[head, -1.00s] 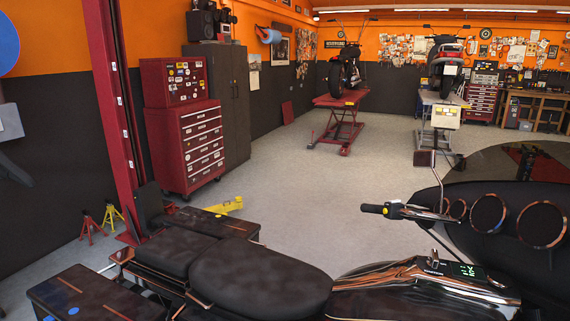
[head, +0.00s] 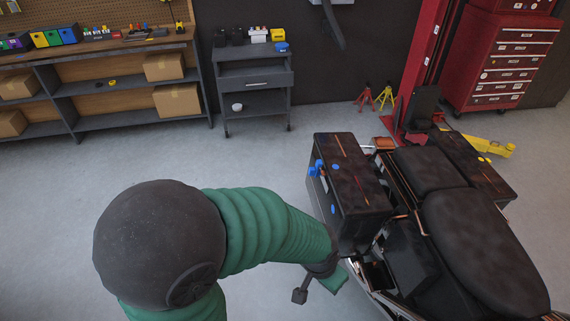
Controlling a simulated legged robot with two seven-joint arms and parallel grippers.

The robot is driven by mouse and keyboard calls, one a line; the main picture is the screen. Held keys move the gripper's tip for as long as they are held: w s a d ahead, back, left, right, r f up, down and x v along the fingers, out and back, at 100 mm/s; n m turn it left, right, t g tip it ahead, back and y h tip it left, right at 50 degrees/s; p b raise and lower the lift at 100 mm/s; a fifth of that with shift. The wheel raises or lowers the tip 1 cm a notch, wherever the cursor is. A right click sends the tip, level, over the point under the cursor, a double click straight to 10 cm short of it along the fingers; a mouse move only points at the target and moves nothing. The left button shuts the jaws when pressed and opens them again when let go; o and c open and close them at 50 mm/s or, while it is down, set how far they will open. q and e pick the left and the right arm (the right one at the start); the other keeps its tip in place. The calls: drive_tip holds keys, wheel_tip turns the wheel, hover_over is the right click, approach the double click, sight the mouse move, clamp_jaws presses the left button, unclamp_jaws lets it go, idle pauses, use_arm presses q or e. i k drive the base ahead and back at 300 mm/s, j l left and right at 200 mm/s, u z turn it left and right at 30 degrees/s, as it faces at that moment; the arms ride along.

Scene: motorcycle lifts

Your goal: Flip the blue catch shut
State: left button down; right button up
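The blue catch (head: 318,167) is on the near-left upper edge of a dark hard saddlebag (head: 350,172) at the rear of the motorcycle. It appears to stick out from the case, but it is too small to tell its exact angle. A round blue spot (head: 333,209) shows lower on the case. My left gripper (head: 318,287) is at the end of the green arm, below and apart from the saddlebag in the picture. My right gripper is out of view.
The motorcycle seat (head: 480,240) and a second saddlebag (head: 473,163) lie to the right. A grey tool cart (head: 253,85), workbench shelving (head: 130,121) and red lift post (head: 425,70) stand behind. The floor left of the saddlebag is clear.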

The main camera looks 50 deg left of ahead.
sight(315, 171)
drive_tip(key=u, duration=1.25)
drive_tip(key=i+j+u, duration=0.25)
drive_tip(key=i, duration=0.75)
drive_tip(key=i+u, duration=0.2)
drive_tip(key=i, duration=0.85)
